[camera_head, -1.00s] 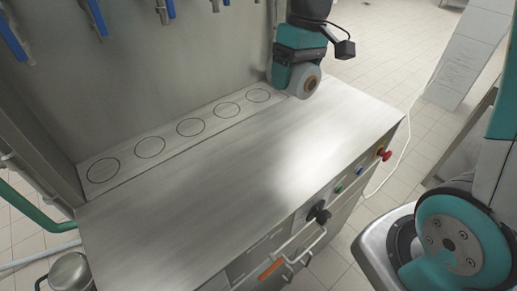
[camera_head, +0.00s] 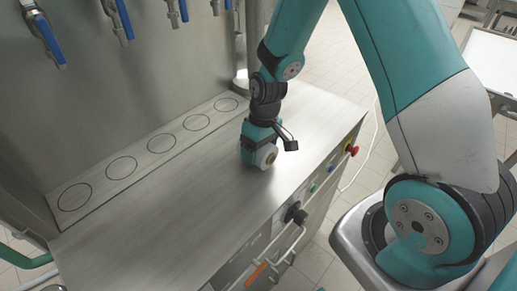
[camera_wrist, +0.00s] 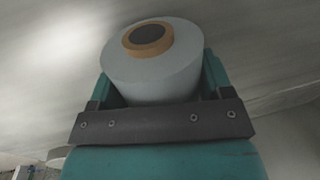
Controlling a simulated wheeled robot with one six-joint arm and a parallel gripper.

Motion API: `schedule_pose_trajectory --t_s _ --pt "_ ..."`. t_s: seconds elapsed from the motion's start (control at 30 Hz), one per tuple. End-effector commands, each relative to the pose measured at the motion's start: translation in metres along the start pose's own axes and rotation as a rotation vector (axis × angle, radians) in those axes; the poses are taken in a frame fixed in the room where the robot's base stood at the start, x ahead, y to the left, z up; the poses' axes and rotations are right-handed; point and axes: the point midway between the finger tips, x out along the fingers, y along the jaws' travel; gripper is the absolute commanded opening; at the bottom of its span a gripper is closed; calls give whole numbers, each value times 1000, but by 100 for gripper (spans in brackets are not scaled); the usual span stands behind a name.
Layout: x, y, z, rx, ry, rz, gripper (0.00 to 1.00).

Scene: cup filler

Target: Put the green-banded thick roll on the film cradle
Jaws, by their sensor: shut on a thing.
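My gripper (camera_head: 256,143) is shut on a thick white roll (camera_head: 267,156), low over the right part of the steel counter. In the wrist view the roll (camera_wrist: 155,76) sits between the fingers, with a tan core ring and a dark centre facing the camera. No green band shows on the visible side. I cannot tell whether the roll touches the counter. I cannot make out the film cradle in either view.
The steel counter (camera_head: 190,215) is clear apart from a raised strip of ringed cup spots (camera_head: 160,143) along the back. Blue-handled taps (camera_head: 118,18) hang above. Knobs, buttons and a red stop button (camera_head: 352,150) line the front. A pale table (camera_head: 490,60) stands at upper right.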

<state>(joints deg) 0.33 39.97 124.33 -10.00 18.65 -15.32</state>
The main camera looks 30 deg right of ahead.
Motion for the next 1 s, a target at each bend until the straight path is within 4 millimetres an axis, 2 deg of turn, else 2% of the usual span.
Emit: schedule_pose_trajectory --t_s 0.4,0.43,0.5,0.53,0.8,0.93,1.0 --pt "7 1 0 0 2 0 39" --pt "6 1 0 0 2 0 78" --pt "6 1 0 0 2 0 94" --pt "6 1 0 0 2 0 99" --pt "4 1 0 0 2 0 99" --pt "-4 1 -1 0 4 1 99" --pt "-15 1 -1 -1 6 1 99"
